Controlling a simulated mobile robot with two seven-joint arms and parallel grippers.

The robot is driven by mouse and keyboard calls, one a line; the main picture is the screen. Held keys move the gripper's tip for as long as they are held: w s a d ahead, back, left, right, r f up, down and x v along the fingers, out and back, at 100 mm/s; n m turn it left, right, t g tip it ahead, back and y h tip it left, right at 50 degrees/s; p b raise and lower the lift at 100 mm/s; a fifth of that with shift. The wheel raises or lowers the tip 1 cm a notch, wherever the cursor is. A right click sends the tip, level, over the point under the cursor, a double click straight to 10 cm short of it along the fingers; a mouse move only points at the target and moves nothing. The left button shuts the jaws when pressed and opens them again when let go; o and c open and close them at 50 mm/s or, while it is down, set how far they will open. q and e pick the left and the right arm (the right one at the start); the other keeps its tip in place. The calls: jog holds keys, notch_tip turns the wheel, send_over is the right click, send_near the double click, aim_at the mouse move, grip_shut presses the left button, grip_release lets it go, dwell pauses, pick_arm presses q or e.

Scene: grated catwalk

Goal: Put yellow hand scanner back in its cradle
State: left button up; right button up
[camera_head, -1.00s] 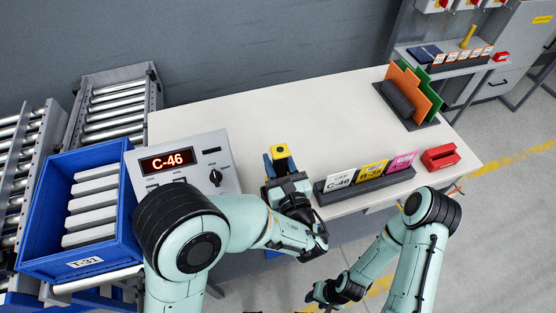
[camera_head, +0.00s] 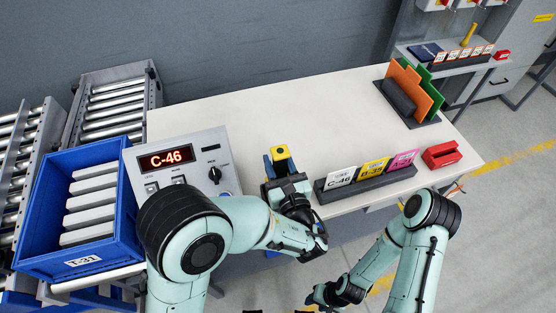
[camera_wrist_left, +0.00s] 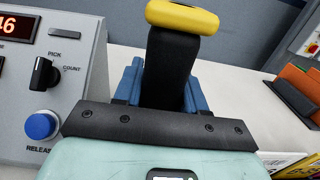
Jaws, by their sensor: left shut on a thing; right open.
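The yellow hand scanner (camera_head: 280,151) has a yellow head on a black grip and is upright over the front of the white table. In the left wrist view its yellow head (camera_wrist_left: 183,16) is at the top, with the black grip running down between blue fingers. My left gripper (camera_head: 280,168) is shut on the scanner's grip. The lower end of the grip is hidden by the gripper. My right gripper (camera_head: 325,296) is open, empty, low in front of the table and apart from it. I cannot make out the cradle for certain.
A grey control box (camera_head: 215,143) reading C-46 stands left of the scanner. A card rack (camera_head: 365,187) and a red block (camera_head: 440,155) lie to the right. A dark holder (camera_head: 438,120) with orange and green panels stands farther back. The table middle (camera_head: 290,110) is clear.

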pick_arm(q)
jog(key=shift+f+b, duration=1.35)
jog(key=shift+f, duration=0.8)
pick_arm(e)
jog(key=shift+s+f, duration=0.5)
jog(key=shift+f, duration=0.4)
jog(key=shift+s+f, duration=0.45)
jog(key=shift+f, duration=0.4)
pick_arm(q)
jog(key=o, duration=1.6)
jog(key=shift+o, duration=0.2)
jog(key=shift+r, duration=0.1)
pick_arm(e)
jog(key=shift+r, duration=0.15)
pick_arm(q)
jog(key=shift+r+p, duration=1.55)
jog(key=shift+r, duration=0.75)
jog(key=shift+w+r+p, duration=0.1)
jog(key=shift+r+p, duration=0.85)
jog(key=shift+r, duration=0.7)
pick_arm(e)
jog(key=w+r, duration=0.4)
jog(key=r, duration=0.2)
